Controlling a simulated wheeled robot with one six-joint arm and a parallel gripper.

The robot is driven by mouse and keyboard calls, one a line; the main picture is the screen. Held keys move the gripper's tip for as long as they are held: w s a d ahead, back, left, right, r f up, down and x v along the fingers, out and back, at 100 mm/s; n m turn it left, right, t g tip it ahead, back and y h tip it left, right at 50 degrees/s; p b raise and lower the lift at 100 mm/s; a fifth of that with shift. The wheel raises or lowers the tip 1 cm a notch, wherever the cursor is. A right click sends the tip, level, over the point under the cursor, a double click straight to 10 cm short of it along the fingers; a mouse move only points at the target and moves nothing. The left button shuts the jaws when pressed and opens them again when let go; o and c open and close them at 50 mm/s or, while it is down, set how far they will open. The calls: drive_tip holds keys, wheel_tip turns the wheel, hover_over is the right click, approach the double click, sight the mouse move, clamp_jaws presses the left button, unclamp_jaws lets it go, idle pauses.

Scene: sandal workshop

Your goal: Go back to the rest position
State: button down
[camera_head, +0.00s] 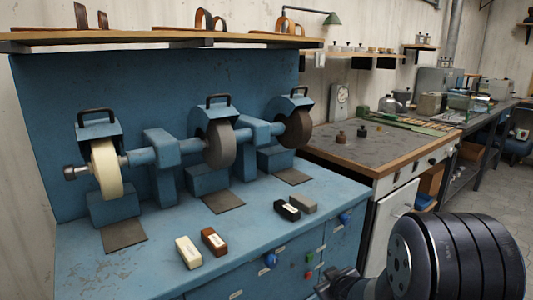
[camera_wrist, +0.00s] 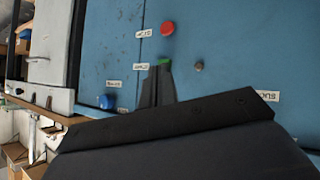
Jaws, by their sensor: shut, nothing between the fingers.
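My gripper (camera_wrist: 160,76) is shut and empty in the wrist view. Its dark fingertips overlap the lower edge of a green button (camera_wrist: 164,61) on the blue cabinet front; I cannot tell whether they touch it. A red button (camera_wrist: 167,28) and a small grey knob (camera_wrist: 199,67) are close by. In the head view the green button (camera_head: 310,256) sits above the red button (camera_head: 309,273). My gripper shows there only as a dark shape (camera_head: 335,284) at the bottom edge, beside my large black arm link.
The blue bench (camera_head: 150,262) carries a grinding machine with a pale wheel (camera_head: 106,169) and two darker wheels. Several small blocks lie along its front. Blue knobs (camera_head: 270,260) stick out of the cabinet front. A wood-edged counter (camera_head: 375,155) stands to the right, with grey floor beyond.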

drive_tip(key=s+d+r+m+g+h+p, duration=0.2)
drive_tip(key=s+r+m+g+p, duration=0.1)
drive_tip(key=r+p, duration=0.6)
drive_tip(key=shift+s+d+r+m+g+p, duration=0.2)
drive_tip(key=shift+m+g+p, duration=0.2)
drive_tip(key=shift+m+p, duration=0.4)
